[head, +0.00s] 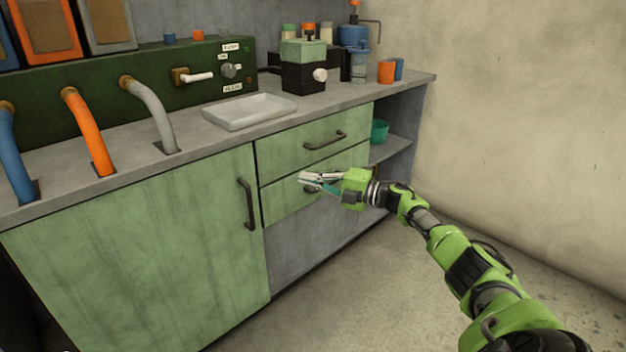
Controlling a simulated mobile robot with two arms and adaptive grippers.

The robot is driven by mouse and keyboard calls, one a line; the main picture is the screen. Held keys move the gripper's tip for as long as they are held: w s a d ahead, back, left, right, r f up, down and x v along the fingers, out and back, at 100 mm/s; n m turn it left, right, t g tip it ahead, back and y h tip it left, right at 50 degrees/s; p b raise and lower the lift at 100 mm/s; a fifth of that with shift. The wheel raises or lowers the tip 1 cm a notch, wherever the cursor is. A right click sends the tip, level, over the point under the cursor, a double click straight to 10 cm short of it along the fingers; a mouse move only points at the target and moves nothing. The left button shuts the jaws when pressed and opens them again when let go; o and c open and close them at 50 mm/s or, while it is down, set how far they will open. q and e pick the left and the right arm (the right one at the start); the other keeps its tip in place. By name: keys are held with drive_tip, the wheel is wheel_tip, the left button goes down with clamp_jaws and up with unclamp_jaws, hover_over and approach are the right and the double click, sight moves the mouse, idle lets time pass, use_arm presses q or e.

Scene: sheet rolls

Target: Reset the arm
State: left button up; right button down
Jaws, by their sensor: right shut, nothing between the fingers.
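My right arm comes in from the lower right. Its gripper (312,181) is shut and empty in front of the green drawers, over the lower drawer (284,202) in the picture. It covers much of that drawer's handle, and I cannot tell whether it touches it. The upper drawer (275,152) with its dark handle looks shut. My left gripper is not in view.
A grey counter (225,145) carries a white tray (249,111), a dark device with a green top (304,50), and orange and blue cups at the right. Blue, orange and grey hoses stand at the left. The floor (400,275) at the right is clear.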

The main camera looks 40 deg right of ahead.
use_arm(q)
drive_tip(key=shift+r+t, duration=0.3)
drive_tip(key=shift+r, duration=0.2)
use_arm(e)
drive_tip(key=shift+s+d, duration=0.1)
drive_tip(key=shift+d, duration=0.5)
